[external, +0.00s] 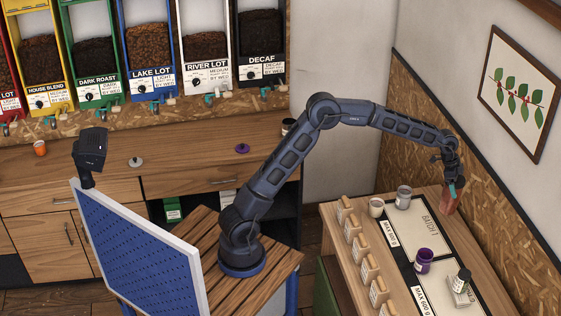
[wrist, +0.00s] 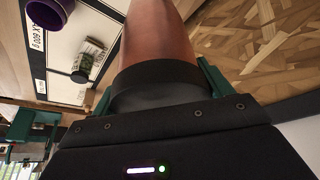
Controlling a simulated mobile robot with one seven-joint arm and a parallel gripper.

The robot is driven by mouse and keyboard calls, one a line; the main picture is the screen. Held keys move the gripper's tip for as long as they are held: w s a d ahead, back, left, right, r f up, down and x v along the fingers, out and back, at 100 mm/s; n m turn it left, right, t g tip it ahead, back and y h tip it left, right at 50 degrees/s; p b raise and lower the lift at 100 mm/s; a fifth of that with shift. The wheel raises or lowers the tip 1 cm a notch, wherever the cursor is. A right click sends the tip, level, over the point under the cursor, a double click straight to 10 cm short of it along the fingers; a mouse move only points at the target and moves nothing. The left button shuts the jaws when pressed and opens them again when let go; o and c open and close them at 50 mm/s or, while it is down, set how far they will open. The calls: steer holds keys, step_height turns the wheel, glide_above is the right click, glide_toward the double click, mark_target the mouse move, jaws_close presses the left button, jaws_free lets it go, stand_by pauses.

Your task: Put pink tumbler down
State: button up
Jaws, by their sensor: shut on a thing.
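The pink tumbler (external: 449,204), a reddish-pink cylinder, is in my gripper (external: 454,186) over the far right edge of the wooden table (external: 337,222). In the wrist view the tumbler (wrist: 160,35) rises between the green fingers of my gripper (wrist: 157,88), with a dark band at its near end. The gripper is shut on it. I cannot tell whether its base touches the table.
A white board marked BATCH 1 (external: 416,225) lies left of the tumbler. A grey jar (external: 403,199) and cream cup (external: 376,208) stand near its back. A purple cup (external: 424,262) and dark-lidded jar (external: 461,281) stand nearer.

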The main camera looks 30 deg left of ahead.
mark_target(448, 212)
step_height(448, 212, down, 15)
steer(key=shift+r, duration=0.1)
stand_by(0.5)
steer(key=o, duration=1.5)
steer(key=shift+c, duration=0.2)
